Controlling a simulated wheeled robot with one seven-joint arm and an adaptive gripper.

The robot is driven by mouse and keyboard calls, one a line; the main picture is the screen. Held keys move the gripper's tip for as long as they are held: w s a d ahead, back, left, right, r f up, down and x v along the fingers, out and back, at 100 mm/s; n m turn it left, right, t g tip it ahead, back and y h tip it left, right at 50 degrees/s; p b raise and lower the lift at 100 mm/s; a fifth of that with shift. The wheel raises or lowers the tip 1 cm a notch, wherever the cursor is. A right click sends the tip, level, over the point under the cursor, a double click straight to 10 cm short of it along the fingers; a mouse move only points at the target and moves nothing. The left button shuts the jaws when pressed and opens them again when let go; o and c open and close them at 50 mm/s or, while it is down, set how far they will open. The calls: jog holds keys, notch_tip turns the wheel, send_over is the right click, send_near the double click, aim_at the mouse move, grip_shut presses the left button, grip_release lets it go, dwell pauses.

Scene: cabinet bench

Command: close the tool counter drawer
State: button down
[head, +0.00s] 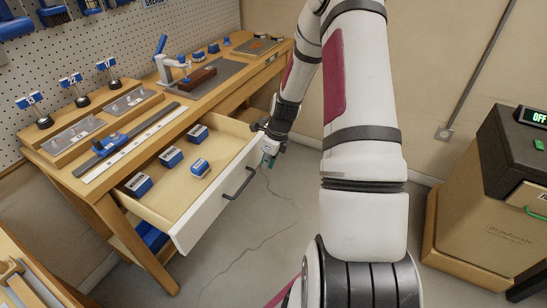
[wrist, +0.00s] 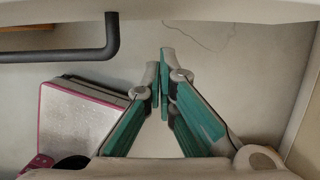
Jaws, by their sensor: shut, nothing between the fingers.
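The tool counter drawer (head: 214,209) stands pulled well out from under the wooden counter in the head view. Its white front has a dark bar handle (head: 239,184), and part of the handle also shows at the upper left of the wrist view (wrist: 70,51). Several blue boxed items lie inside the drawer. My gripper (head: 267,162) is at the far right end of the drawer front, to the right of the handle. Its teal fingers (wrist: 165,72) are shut together with nothing between them. Whether it touches the drawer front cannot be told.
The counter top (head: 105,178) carries a ruler, a press and labelled holders. A wooden cabinet with a dark box (head: 515,150) on it stands at the right. The floor in front of the drawer (head: 240,260) is clear apart from a thin dark line.

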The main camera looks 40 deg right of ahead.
jog(key=shift+w+a, duration=0.25)
jog(key=shift+w, duration=0.3)
jog(key=shift+w+a, duration=0.2)
jog(key=shift+w, duration=0.35)
